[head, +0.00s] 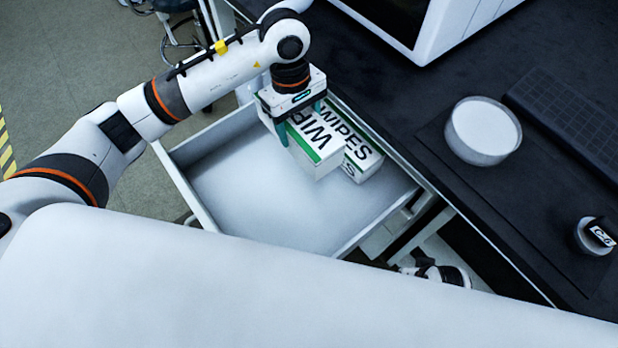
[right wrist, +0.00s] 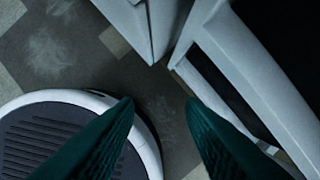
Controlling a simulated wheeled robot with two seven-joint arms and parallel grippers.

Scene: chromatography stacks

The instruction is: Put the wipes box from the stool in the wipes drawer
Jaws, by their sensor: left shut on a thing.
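My left gripper (head: 300,120) is shut on a white and green wipes box (head: 322,164) and holds it over the open wipes drawer (head: 270,208). The held box's underside is hidden, so I cannot tell whether it touches the drawer floor. A second wipes box (head: 366,164) is in the drawer, close beside the held one on the right, and partly hidden by it. The left and front of the drawer floor are bare. My right gripper (right wrist: 160,108) is open and empty in the right wrist view, low beside pale furniture panels.
A dark bench top (head: 430,100) runs along the drawer's right side. It carries a round white-filled dish (head: 483,131), a small labelled container (head: 595,236) and a white instrument (head: 455,25). A stool (head: 174,6) shows at the top left.

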